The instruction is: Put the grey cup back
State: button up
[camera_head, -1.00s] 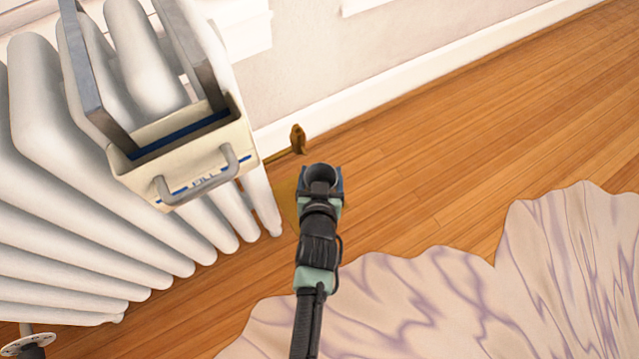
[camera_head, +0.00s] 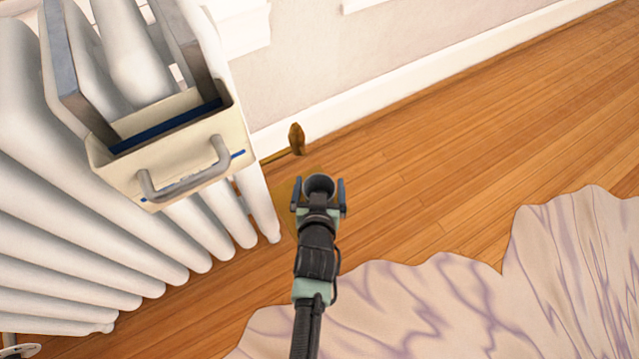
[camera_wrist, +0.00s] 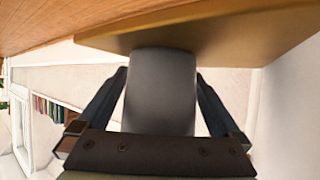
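The grey cup (camera_head: 319,184) is between the two fingers of my gripper (camera_head: 319,196), its round opening facing up towards the head camera. The wrist view shows the grey cup (camera_wrist: 160,95) between the fingers of my gripper (camera_wrist: 161,75). There the cup's far end meets a flat tan-brown surface (camera_wrist: 230,40), and it appears to rest on it.
A white ribbed radiator (camera_head: 110,240) stands at the left. A cream box with a grey handle (camera_head: 185,172) is above it. A small brown object (camera_head: 296,139) is by the skirting board. A pale, purple-veined rug (camera_head: 420,310) lies at lower right. The wooden floor (camera_head: 430,170) is clear.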

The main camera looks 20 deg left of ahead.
jog(key=shift+r, duration=0.2)
jog(key=shift+s+d+r+p, duration=0.1)
jog(key=shift+s+r+p, duration=0.2)
jog(key=shift+p, duration=0.2)
jog(key=p+v, duration=0.6)
jog(key=v, duration=0.5)
jog(key=shift+p, duration=0.4)
jog(key=shift+s+d, duration=0.1)
